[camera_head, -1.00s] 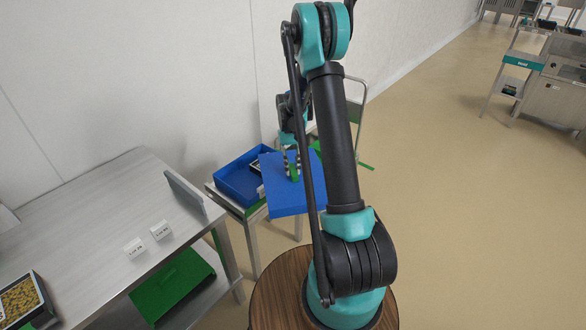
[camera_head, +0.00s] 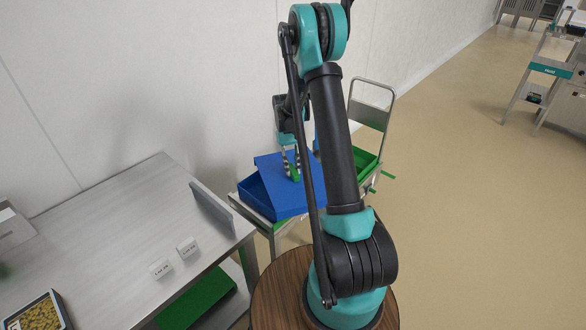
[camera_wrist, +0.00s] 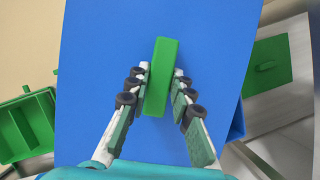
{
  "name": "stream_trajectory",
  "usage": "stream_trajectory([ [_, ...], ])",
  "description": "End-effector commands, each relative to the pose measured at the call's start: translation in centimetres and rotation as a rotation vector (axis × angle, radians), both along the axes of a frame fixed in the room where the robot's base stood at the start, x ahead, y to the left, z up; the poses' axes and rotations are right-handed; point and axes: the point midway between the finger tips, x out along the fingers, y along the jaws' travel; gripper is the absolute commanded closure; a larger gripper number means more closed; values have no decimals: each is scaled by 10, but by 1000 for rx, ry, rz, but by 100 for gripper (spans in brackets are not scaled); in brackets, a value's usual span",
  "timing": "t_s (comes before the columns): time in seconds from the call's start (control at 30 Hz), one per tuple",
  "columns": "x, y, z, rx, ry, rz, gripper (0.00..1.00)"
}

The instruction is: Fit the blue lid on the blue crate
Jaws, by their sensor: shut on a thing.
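The blue lid (camera_head: 272,163) is a flat blue plate with a green bar handle (camera_wrist: 160,75) on top. My gripper (camera_head: 292,168) is shut on that handle, and in the wrist view its fingers (camera_wrist: 158,92) stand on both sides of the bar. The lid is over the blue crate (camera_head: 257,202), turned askew to it, and covers most of its opening. The crate's left part shows beyond the lid's edge. A bit of blue, likely the crate, also shows beside the lid in the wrist view (camera_wrist: 238,123). Whether lid and rim touch is unclear.
The crate stands on a metal cart (camera_head: 284,226). A green crate (camera_head: 366,163) is behind it on the right. A metal table (camera_head: 120,225) with two white label blocks is on the left, with a green lid (camera_head: 200,300) on its lower shelf. Floor is open on the right.

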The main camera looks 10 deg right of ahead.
Motion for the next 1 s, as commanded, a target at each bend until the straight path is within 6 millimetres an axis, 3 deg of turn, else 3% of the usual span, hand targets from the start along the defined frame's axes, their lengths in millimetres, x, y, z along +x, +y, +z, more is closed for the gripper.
stream_trajectory([
  [0.47,10,8,-1,-2,-1,472,100],
  [1.0,35,26,15,-3,-3,1583,100],
])
